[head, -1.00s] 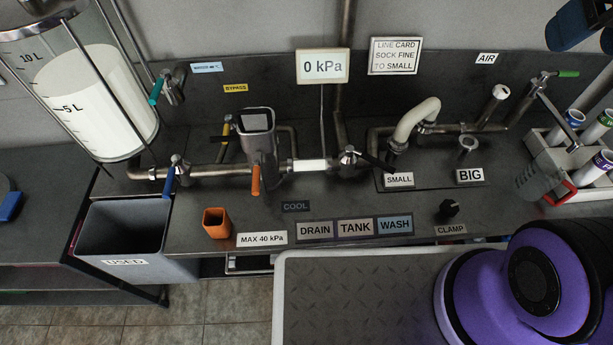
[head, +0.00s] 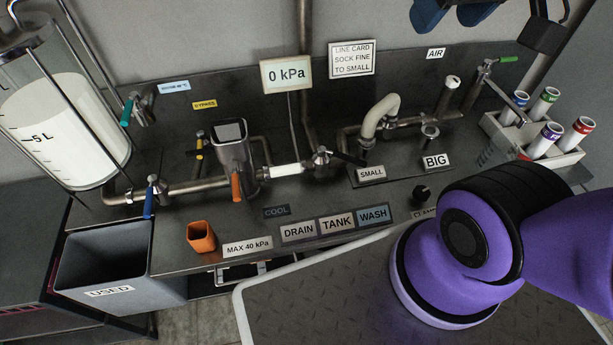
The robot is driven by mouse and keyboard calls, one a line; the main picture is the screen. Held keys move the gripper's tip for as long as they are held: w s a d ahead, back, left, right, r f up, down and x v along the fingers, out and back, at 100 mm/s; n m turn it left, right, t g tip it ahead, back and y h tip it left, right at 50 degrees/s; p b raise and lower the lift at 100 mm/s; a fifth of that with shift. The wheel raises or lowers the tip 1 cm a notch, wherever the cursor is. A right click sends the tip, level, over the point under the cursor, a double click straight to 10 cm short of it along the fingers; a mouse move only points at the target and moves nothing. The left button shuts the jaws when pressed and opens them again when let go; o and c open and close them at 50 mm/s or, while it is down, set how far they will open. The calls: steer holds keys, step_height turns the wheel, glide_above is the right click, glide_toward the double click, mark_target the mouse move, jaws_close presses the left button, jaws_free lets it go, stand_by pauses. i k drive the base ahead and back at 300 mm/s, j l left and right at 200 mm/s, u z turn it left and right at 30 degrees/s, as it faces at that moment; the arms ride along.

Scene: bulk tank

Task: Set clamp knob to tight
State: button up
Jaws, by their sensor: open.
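The clamp knob (head: 421,193) is a small black knob on the bench top, just behind my purple arm. A small pale mark shows on it, but its setting cannot be read. The CLAMP label (head: 424,212) in front of it is partly covered by my arm.
A rack (head: 545,150) of capped tubes stands right of the knob. Pipes, the BIG port (head: 429,138) and a hose (head: 378,115) lie behind it. My purple arm fills the front right. An orange cup (head: 201,237) and grey USED bin (head: 120,255) are at left.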

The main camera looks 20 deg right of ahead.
mark_target(420, 193)
steer(key=j+z, duration=0.1)
steer(key=z, duration=0.75)
steer(key=l, duration=0.1)
steer(key=i+l+u, duration=0.1)
steer(key=u, duration=0.25)
steer(key=j+u, duration=0.15)
steer(key=u, duration=0.35)
steer(key=z, duration=0.95)
steer(key=k+l, duration=0.05)
